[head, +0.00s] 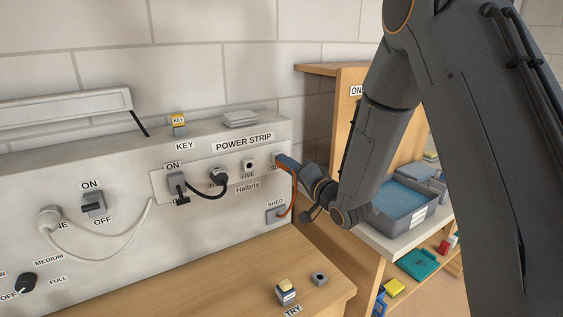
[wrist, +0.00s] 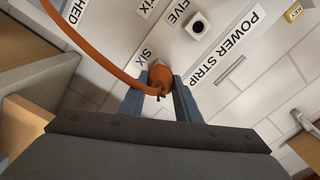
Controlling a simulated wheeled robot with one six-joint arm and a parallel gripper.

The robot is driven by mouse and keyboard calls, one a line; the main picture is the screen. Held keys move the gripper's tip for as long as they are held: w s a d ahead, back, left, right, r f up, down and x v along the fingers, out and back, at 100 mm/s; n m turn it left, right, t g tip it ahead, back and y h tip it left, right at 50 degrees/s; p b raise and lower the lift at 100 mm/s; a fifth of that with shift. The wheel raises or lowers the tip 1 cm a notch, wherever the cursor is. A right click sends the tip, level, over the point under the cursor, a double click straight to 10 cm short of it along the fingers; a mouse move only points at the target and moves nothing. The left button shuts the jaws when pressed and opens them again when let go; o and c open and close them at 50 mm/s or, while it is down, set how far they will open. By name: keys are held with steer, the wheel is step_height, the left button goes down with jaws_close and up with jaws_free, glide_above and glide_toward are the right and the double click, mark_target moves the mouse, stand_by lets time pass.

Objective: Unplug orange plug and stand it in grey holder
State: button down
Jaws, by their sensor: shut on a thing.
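The orange plug (wrist: 160,74) is at the SIX position of the power strip (head: 210,172), its orange cord (wrist: 98,58) curving away to the SHED box. In the wrist view my gripper (wrist: 161,88) has its fingers on both sides of the plug and is shut on it. The plug's front end is against or very near the panel; I cannot tell how deep it sits. In the head view my gripper (head: 288,163) hides the plug, and the orange cord (head: 294,195) hangs below. A small grey block with a dark hole (head: 319,279), apparently the grey holder, stands on the wooden bench.
A grey block with a yellow top (head: 286,291) stands beside the holder, near the TRY label. A black plug (head: 218,177) is in the strip, left of the empty FIVE socket (head: 249,166). A shelf with a blue-grey tray (head: 404,205) stands right. The bench's left part (head: 205,290) is clear.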

steer(key=shift+x, duration=1)
stand_by(0.3)
steer(key=c, duration=1.2)
jaws_free()
steer(key=shift+d, duration=0.1)
steer(key=shift+p+v, duration=0.75)
steer(key=shift+v, duration=3.7)
